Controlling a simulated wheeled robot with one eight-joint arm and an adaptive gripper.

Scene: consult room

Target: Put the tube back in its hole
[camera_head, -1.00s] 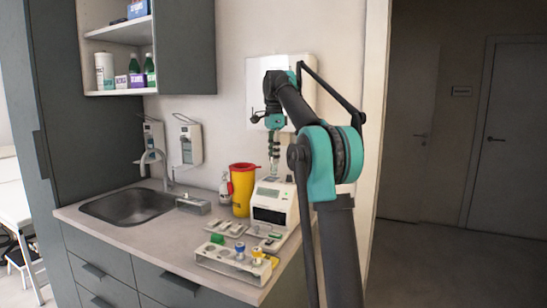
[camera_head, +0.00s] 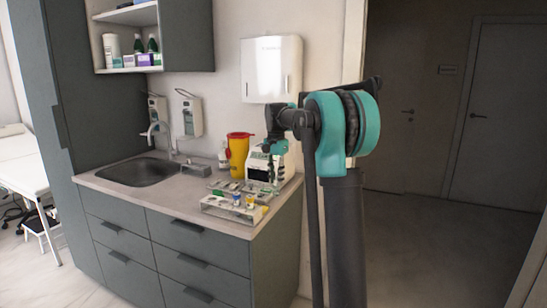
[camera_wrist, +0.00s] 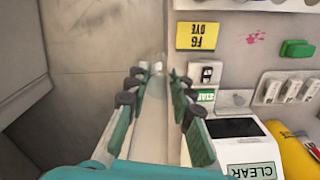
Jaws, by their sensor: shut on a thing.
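My gripper (camera_wrist: 155,85) is shut on a clear, pale tube (camera_wrist: 155,120), seen between its green and black fingers in the wrist view. The tube's clear end shows between the fingertips. In the head view my gripper (camera_head: 272,178) points down in front of the white analyser (camera_head: 258,168), and the tube is too small to make out. The pale rack (camera_head: 232,211) stands near the counter's front edge, with blue and yellow caps on it. My gripper is above and behind the rack in the picture. I cannot tell which hole is empty.
A yellow sharps bin (camera_head: 238,156) stands left of the analyser; it also shows in the wrist view (camera_wrist: 300,150). The sink (camera_head: 138,172) is at the left of the counter. A white dispenser (camera_head: 271,68) hangs on the wall above. Floor lies beyond the counter's right end.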

